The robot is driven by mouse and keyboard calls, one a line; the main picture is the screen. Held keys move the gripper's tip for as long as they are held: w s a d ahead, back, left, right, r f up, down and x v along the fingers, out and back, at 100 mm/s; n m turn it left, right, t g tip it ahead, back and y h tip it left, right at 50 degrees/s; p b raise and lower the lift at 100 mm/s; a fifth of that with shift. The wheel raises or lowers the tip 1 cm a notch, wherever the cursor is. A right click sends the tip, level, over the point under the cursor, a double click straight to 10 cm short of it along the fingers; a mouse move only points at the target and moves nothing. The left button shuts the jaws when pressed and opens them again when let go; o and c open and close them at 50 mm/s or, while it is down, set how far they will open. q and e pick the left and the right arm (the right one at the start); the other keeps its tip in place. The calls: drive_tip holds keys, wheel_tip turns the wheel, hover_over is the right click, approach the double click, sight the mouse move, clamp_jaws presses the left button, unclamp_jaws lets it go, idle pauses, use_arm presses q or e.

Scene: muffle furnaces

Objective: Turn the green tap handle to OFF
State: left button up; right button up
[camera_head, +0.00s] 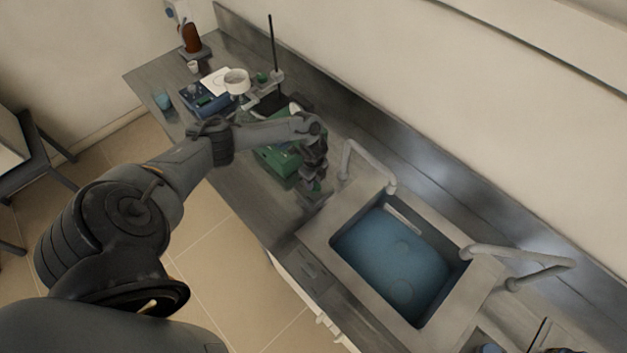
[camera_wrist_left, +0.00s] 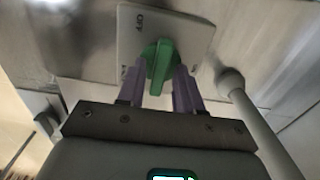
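The green tap handle (camera_wrist_left: 160,64) shows in the left wrist view, on a pale square plate (camera_wrist_left: 190,32) with OFF lettering at its upper left. More lettering beside the handle is partly hidden by my fingers. My left gripper (camera_wrist_left: 160,80) has its two purple fingers on either side of the handle's near end. Narrow gaps seem to show between fingers and handle; firm contact cannot be made out. In the head view my left gripper (camera_head: 315,180) points down at the counter left of the sink, and the handle is hidden there. My right gripper is in neither view.
A grey sink (camera_head: 345,213) with a blue-looking basin lies right of my gripper. A bent faucet pipe (camera_head: 368,160) stands close to it, another faucet (camera_head: 520,258) farther right. A green device (camera_head: 278,158) and a stand with a dark rod (camera_head: 273,50) are to its left.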

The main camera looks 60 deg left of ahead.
use_arm(q)
drive_tip(key=shift+o, duration=0.2)
wheel_tip(320, 180, up, 11)
drive_tip(key=shift+f, duration=0.15)
idle(0.6)
idle(0.5)
